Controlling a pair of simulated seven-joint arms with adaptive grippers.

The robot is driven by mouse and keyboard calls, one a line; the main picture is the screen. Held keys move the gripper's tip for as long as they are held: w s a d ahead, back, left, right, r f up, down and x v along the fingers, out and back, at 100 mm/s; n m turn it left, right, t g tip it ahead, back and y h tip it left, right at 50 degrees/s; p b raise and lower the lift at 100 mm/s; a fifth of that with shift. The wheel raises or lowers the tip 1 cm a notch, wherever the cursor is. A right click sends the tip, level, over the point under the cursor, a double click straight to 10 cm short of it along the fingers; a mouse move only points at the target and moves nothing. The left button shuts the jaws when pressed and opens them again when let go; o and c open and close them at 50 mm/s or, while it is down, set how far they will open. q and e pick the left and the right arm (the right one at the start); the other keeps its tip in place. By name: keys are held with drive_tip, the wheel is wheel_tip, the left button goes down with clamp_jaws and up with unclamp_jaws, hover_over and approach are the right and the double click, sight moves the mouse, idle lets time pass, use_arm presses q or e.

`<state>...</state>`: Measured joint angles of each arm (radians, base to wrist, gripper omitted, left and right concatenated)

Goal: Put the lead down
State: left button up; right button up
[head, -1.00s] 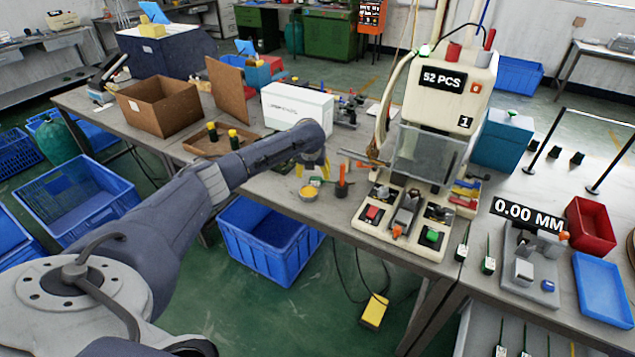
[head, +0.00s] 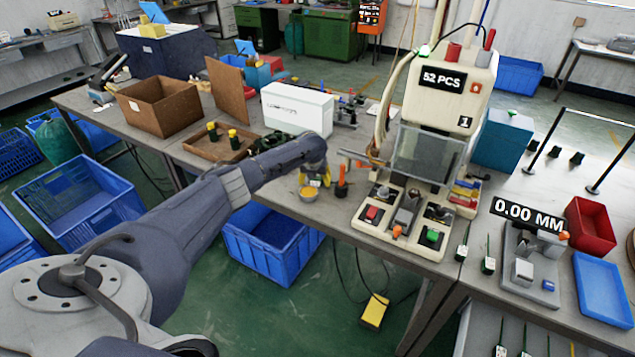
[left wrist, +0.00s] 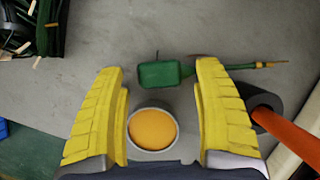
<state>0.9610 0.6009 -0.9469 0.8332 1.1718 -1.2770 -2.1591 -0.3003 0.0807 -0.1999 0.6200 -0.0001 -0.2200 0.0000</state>
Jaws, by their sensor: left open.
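My left gripper (head: 318,180) is low over the table, in front of the white box. In the left wrist view its yellow fingers (left wrist: 162,85) are apart. A lead with a green body (left wrist: 165,75) lies across the picture just beyond and between the fingertips. Its thin green part runs right, past the right fingertip, to a copper-coloured end (left wrist: 270,64). It appears to rest on the grey table, clear of any grip; whether the right finger touches it I cannot tell. My right gripper is not in view.
A round tin with orange contents (left wrist: 153,128) is between the fingers, nearer the wrist. A dark cup (head: 341,190) with an orange-handled tool stands close on the right. The press (head: 420,190) is further right. Dark leads (left wrist: 30,25) lie at upper left.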

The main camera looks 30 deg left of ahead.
use_arm(q)
drive_tip(key=c, duration=1.4)
drive_tip(key=shift+r, duration=0.1)
